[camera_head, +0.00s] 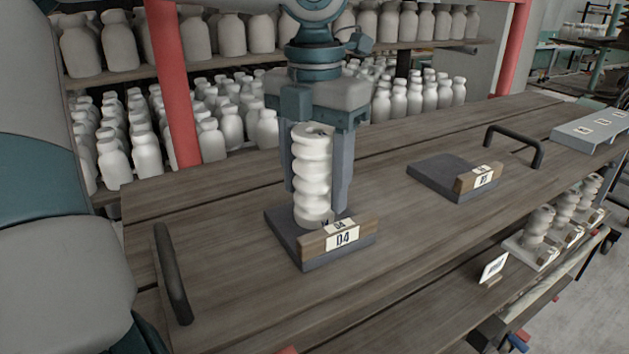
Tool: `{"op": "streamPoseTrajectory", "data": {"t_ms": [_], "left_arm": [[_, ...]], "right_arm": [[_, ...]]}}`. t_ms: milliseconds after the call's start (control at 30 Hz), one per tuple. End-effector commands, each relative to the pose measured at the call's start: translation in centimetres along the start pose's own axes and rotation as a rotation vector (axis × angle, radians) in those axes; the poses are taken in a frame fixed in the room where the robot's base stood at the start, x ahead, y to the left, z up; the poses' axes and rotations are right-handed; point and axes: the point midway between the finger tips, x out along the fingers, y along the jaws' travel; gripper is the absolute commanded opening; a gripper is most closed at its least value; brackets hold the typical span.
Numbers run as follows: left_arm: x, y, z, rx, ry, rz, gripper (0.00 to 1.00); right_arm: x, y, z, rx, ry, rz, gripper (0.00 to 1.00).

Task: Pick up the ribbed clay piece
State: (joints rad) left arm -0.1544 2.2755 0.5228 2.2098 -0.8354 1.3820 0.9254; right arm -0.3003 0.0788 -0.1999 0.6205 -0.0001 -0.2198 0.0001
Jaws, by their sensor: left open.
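The ribbed clay piece (312,177) is a pale, upright cylinder with stacked bulges. It stands on a dark square base (287,232) whose wooden front block carries a "D4" label (343,239). My left gripper (316,200) points straight down over the piece, with one finger on each side of it. The fingers reach most of the way down the piece and are open; I cannot tell whether either one touches it. The top of the piece is partly under the gripper's palm. My right gripper is not in view.
A second dark base (437,176) with a labelled wooden block (478,178) is empty to the right. Black handles stand at the table's left (171,273) and right (517,139). Several ribbed pieces (541,222) sit on a lower shelf at right. Shelves of white bottles stand behind.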

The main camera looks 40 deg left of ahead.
Motion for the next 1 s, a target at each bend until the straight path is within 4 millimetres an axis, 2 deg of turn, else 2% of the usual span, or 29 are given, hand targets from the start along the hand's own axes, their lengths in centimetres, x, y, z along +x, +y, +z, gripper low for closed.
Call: {"op": "streamPoseTrajectory", "data": {"t_ms": [33,167,667,733,900,1000], "left_arm": [[0.99,0.02,-0.01,0.001,0.000,0.000,0.56],[1.88,0.03,-0.02,0.000,-0.001,0.000,0.56],[1.91,0.04,0.00,-0.001,-0.002,0.000,0.56],[1.91,0.04,0.00,-0.001,-0.002,0.000,0.44],[1.91,0.04,0.00,-0.001,-0.002,0.000,0.05],[1.83,0.03,0.03,-0.001,-0.004,0.000,0.06]], "right_arm": [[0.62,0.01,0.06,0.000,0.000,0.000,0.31],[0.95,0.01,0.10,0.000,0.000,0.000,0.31],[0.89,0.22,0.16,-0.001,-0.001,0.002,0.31],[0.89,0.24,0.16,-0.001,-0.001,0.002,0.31],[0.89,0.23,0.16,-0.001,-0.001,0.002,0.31],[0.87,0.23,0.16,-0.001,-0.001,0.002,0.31]]}}
